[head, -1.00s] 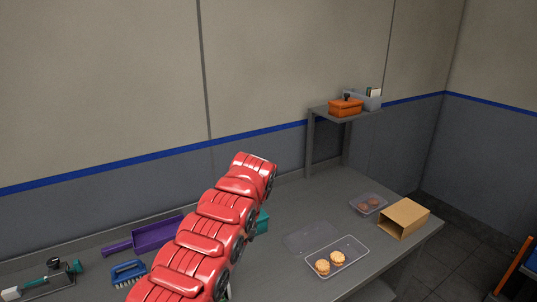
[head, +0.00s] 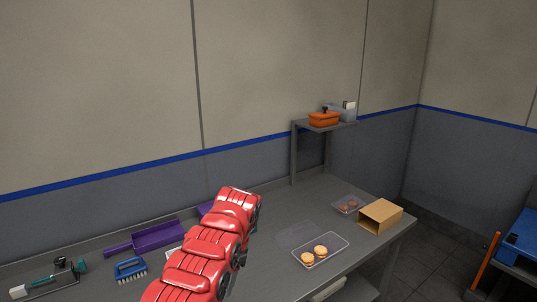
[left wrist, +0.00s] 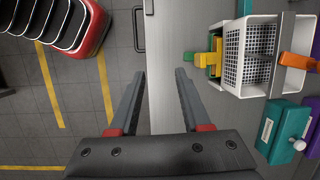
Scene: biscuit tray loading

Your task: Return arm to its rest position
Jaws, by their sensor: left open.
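My red arm (head: 213,250) rises from the bottom middle of the head view, over the grey table. Its gripper is not seen there. In the left wrist view my left gripper (left wrist: 160,73) is open, with nothing between its fingers. It is above the grey floor and a pale grey surface edge. My right gripper is in neither view.
A clear tray (head: 338,258) with two biscuits, another clear tray (head: 345,211) and an open cardboard box (head: 380,217) are on the table's right. A purple dustpan (head: 157,236) and blue brush (head: 131,270) lie left. White baskets (left wrist: 254,68) appear in the wrist view.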

